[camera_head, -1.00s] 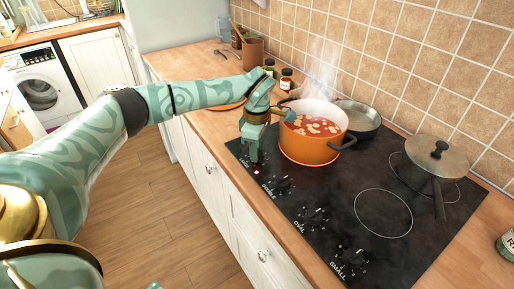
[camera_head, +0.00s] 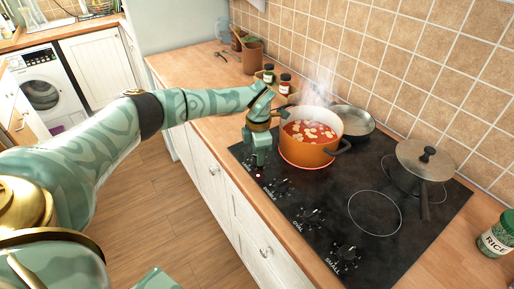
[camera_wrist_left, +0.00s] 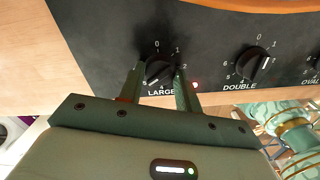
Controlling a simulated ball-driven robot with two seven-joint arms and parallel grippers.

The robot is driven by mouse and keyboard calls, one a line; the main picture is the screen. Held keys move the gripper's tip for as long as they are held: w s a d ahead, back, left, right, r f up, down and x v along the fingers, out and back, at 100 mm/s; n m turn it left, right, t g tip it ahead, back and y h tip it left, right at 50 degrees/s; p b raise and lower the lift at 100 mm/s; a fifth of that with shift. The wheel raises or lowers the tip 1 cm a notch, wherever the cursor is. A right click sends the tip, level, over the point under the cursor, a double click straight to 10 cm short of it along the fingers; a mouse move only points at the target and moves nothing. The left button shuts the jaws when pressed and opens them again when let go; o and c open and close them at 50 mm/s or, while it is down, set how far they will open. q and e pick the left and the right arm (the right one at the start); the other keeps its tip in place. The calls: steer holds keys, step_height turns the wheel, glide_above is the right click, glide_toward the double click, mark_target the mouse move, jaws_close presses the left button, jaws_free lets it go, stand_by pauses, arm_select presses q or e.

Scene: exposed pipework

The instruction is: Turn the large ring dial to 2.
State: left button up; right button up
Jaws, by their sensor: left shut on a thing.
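The large ring dial (camera_wrist_left: 158,70) is a black knob marked LARGE on the black hob, with numbers around it in the left wrist view. My left gripper (camera_wrist_left: 158,86) has one finger on each side of this knob and is shut on it. In the head view my left gripper (camera_head: 258,167) points down at the hob's near left edge and hides the dial. The 0, 1 and 2 marks show beside the knob; I cannot tell clearly which number its pointer faces. A red light (camera_wrist_left: 195,85) glows by the dial. My right gripper is not in view.
A steaming orange pot (camera_head: 310,155) stands on the ring just behind my left gripper. The DOUBLE dial (camera_wrist_left: 254,64) is to the right.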

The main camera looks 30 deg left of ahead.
arm_select(q)
steer(key=n, duration=0.1)
steer(key=n+p, duration=0.2)
steer(key=shift+r+n, duration=0.25)
steer(key=shift+n, duration=0.15)
steer(key=n+p, duration=0.2)
steer(key=n, duration=0.1)
steer(key=shift+n, duration=0.3)
steer(key=n+p, duration=0.2)
steer(key=n, duration=0.1)
steer(key=shift+n, duration=0.3)
steer(key=n+p, duration=0.2)
steer(key=n, duration=0.2)
steer(key=shift+n, duration=0.3)
steer(key=n+p, duration=0.2)
steer(key=n, duration=0.1)
steer(key=shift+w+a+n, duration=0.1)
steer(key=shift+n, duration=0.2)
steer(key=n+p, duration=0.1)
steer(key=n, duration=0.2)
steer(key=shift+n, duration=0.3)
steer(key=n, duration=0.2)
steer(key=shift+f+n+p, duration=0.1)
steer(key=shift+n+p, duration=0.2)
steer(key=shift+n, duration=1.9)
